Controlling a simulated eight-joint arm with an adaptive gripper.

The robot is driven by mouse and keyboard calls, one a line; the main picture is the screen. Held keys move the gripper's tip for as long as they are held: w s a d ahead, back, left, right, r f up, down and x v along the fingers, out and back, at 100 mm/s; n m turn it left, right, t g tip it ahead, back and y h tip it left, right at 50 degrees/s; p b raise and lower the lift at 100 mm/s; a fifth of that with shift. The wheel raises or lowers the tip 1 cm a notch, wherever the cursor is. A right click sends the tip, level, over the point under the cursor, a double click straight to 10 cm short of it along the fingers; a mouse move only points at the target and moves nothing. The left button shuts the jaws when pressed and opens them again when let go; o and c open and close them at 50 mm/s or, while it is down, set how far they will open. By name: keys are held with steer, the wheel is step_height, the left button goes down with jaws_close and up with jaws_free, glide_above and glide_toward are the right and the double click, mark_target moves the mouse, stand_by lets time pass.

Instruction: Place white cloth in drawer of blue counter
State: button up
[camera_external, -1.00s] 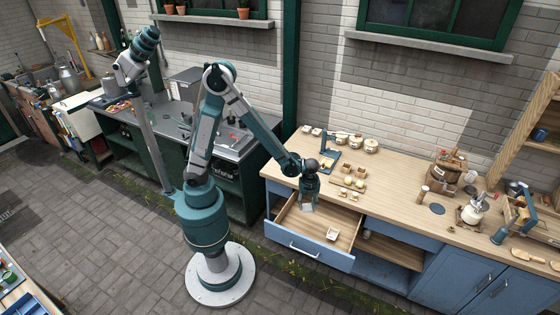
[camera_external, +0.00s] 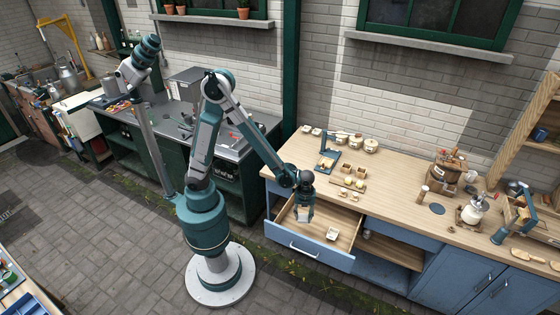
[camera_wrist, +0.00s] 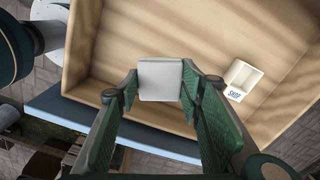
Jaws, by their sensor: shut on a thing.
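The blue counter's drawer (camera_external: 322,252) stands pulled open, and its wooden inside fills much of the wrist view (camera_wrist: 200,32). My gripper (camera_external: 304,215) is over the left part of the drawer. In the wrist view my gripper (camera_wrist: 160,85) is shut on the white cloth (camera_wrist: 160,80), which looks like a small folded square between the fingertips. The cloth (camera_external: 304,213) shows small and pale below the gripper in the outside view. How far it is above the drawer floor I cannot tell.
A small white box with lettering (camera_wrist: 243,77) lies in the drawer to the right of the gripper, also visible in the outside view (camera_external: 332,234). The wooden countertop (camera_external: 400,206) behind holds jars, blocks and a blue stand (camera_external: 327,160). Bare drawer floor surrounds the box.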

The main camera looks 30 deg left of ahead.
steer(key=b, duration=0.1)
glide_above(302, 230)
steer(key=shift+w+f, duration=0.1)
steer(key=shift+f, duration=2.75)
steer(key=shift+f+b, duration=0.75)
steer(key=shift+f, duration=1.1)
steer(key=shift+f, duration=0.15)
steer(key=o, duration=0.7)
steer(key=shift+o, duration=0.2)
steer(key=shift+r+p, duration=1.5)
steer(key=shift+r, duration=4.65)
